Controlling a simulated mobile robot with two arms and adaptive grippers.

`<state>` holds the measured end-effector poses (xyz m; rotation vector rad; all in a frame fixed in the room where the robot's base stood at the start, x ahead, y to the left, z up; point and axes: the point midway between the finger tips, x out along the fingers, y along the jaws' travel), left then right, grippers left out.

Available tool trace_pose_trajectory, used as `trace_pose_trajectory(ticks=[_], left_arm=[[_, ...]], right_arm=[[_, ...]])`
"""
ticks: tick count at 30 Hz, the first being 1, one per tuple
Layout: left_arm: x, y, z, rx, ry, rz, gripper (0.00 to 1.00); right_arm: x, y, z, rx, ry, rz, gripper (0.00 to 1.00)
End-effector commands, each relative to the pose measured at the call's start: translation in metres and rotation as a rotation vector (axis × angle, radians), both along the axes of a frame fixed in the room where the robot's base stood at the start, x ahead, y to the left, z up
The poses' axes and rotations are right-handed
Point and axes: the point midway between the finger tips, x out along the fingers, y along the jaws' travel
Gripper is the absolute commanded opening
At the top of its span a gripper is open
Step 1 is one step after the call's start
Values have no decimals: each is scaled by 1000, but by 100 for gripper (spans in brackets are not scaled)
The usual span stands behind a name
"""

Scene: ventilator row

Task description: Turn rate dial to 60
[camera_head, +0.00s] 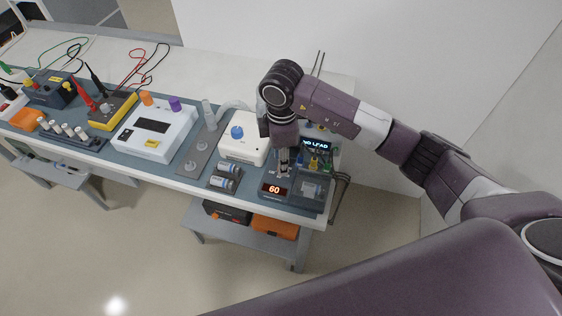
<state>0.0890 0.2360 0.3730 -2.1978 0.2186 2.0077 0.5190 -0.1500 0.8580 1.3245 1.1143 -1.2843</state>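A small dark unit with a lit display (273,189) reading 60 in orange digits stands near the front right edge of the table. My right arm comes in from the right, and its gripper (284,163) points down just behind this display. The rate dial cannot be made out; the gripper covers the area where its fingers meet the unit. The fingers look close together, but whether they hold anything is too small to tell. My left gripper is not in view.
A white box with a blue knob (237,132) stands to the left, with batteries (222,183) in front. Further left are a white device (157,128) and a yellow meter (112,111).

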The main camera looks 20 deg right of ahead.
Motion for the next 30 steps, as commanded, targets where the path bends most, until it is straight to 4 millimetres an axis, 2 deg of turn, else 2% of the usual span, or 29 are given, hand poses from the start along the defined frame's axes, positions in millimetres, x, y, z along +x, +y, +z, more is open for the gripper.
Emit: trace_pose_trajectory(ticks=[6, 13, 19, 30], left_arm=[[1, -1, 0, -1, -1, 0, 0], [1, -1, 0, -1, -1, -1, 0], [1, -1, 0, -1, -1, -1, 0], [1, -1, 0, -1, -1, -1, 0]], right_arm=[[0, 0, 49, 1, -7, 1, 33], [-2, 1, 89, 0, -4, 1, 33], [-3, 1, 102, 0, -2, 2, 33], [-3, 1, 102, 0, -2, 1, 33]])
